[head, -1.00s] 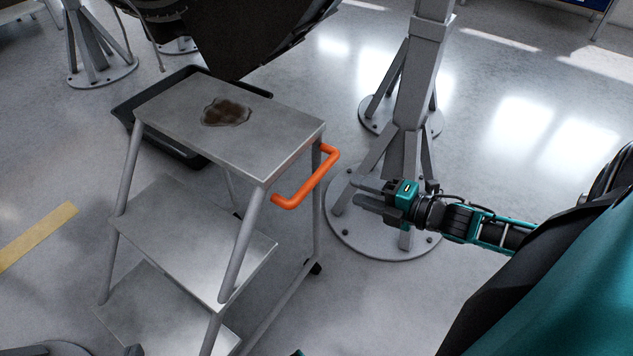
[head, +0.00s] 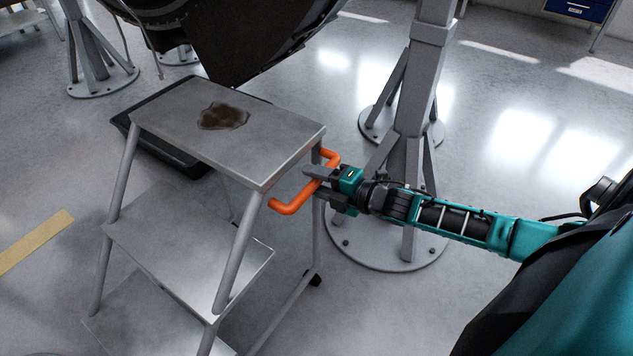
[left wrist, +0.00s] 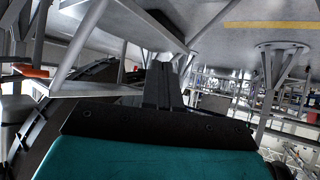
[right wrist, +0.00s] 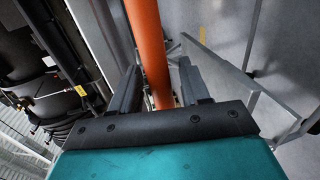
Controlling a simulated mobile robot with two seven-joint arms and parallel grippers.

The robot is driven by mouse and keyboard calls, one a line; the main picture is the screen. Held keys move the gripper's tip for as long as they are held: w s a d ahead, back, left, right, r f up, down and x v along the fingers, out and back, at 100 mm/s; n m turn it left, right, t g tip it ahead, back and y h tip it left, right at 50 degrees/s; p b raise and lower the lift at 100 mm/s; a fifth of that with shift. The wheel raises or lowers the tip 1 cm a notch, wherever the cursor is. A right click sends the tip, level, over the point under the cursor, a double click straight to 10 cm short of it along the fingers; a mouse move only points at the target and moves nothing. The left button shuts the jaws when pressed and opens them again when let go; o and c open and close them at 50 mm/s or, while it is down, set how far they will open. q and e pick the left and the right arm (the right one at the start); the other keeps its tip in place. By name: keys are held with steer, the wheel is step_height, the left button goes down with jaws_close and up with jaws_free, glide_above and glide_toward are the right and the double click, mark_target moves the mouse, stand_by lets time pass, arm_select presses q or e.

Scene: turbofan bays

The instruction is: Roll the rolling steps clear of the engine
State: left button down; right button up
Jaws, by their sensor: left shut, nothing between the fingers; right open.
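The rolling steps (head: 272,149) are grey metal, with a brown stain on the top platform and an orange handle (head: 288,205) on the right side. My right gripper (head: 312,181) is at the handle, its fingers on either side of the bar. In the right wrist view the orange handle (right wrist: 148,45) runs between the open fingers (right wrist: 158,90), with gaps beside it. My left gripper (left wrist: 160,85) shows only in its own wrist view, with its fingers together and empty. The dark engine (head: 240,35) hangs behind the steps at the top.
A black drip tray (head: 165,150) lies on the floor behind the steps. A grey support stand (head: 405,170) with a round base rises right behind my right forearm. More stand bases (head: 103,82) are at the back left. Open floor lies at the right and left.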

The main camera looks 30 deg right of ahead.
jaws_close()
stand_by(0.5)
